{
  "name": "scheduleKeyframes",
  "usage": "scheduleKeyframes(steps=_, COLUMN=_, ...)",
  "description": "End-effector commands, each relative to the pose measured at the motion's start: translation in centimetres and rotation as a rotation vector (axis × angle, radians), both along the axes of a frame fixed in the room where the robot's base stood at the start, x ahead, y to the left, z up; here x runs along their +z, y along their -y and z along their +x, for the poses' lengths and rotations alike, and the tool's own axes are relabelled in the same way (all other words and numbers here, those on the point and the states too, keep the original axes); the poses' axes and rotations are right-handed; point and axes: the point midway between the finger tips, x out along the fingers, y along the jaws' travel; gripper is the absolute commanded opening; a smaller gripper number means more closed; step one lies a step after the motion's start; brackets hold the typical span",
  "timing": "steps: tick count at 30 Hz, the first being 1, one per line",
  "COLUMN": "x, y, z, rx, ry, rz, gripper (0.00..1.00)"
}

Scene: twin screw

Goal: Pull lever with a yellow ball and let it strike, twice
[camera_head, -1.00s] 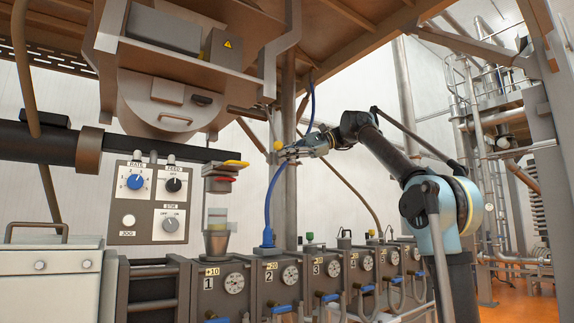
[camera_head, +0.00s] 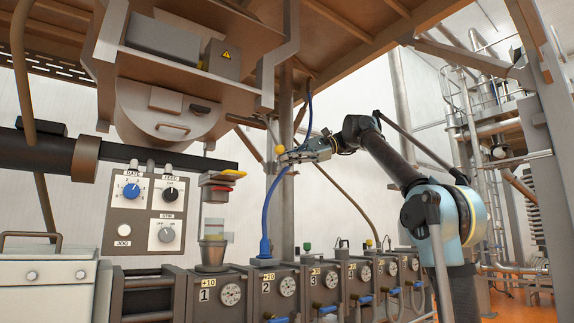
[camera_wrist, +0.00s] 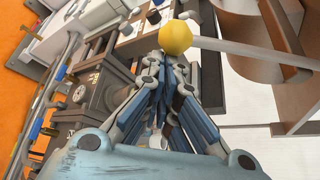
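The yellow ball (camera_head: 279,149) is in the middle of the head view, on the end of a lever. My gripper (camera_head: 285,158) is right beside it, with its tips at the ball's lower right; I cannot tell whether they touch. In the wrist view the yellow ball (camera_wrist: 175,38) lies just past the fingertips of my gripper (camera_wrist: 170,66). A pale lever rod (camera_wrist: 235,48) runs right from the ball. The two blue-grey fingers are close together, and any gap between them is hard to see. The ball is not enclosed by them.
A row of numbered boxes with gauges (camera_head: 231,294) stands below. A blue hose (camera_head: 267,215) rises close to my gripper's left. A brown frame (camera_head: 190,50) hangs above.

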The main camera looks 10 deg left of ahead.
Motion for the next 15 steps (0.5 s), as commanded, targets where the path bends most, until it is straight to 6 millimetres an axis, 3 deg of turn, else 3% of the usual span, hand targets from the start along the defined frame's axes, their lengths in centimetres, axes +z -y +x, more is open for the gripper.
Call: scheduleKeyframes(steps=15, x=2.6, y=7.0, z=3.2, rx=-0.003, ry=-0.003, rz=0.001, gripper=0.0)
